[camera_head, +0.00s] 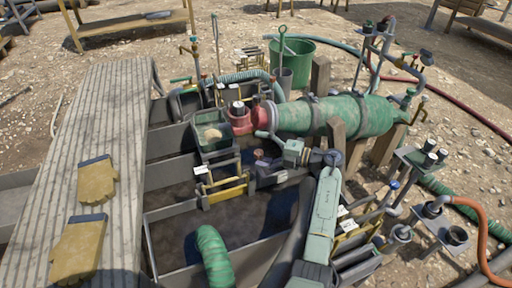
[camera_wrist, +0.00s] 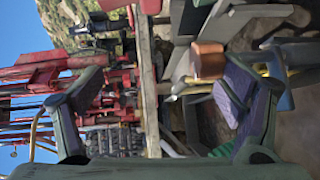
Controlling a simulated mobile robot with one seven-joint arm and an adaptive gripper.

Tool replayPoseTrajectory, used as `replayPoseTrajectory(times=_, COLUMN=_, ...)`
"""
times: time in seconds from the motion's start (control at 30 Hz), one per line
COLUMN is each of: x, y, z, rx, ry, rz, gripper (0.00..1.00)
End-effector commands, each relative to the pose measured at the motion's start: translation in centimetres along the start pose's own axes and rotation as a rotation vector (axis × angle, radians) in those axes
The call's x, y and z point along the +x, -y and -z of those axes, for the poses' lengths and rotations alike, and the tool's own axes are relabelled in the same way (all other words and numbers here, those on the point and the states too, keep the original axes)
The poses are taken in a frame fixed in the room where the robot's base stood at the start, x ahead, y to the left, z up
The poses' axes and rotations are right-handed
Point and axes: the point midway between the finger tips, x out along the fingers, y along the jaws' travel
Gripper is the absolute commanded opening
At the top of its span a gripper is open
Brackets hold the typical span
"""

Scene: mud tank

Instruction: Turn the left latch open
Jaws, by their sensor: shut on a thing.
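I cannot pick out the left latch in either view; my gripper and arm hide part of that area.
The green-and-red cylindrical machine (camera_head: 360,115) stands behind my gripper. Two yellow gloves (camera_head: 97,180) lie on the wooden plank (camera_head: 115,110). A green bucket (camera_head: 296,62) stands at the back.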

Motion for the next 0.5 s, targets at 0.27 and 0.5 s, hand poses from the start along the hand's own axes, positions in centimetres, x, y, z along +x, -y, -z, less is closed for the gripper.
replayPoseTrajectory(times=0.27, x=-3.1, y=-2.1, z=-0.6, rx=-0.032, ry=0.021, rz=-0.027, gripper=0.61)
replayPoseTrajectory(times=0.5, x=-4.5, y=-1.4, z=-0.4, rx=-0.026, ry=0.016, rz=-0.023, gripper=0.38)
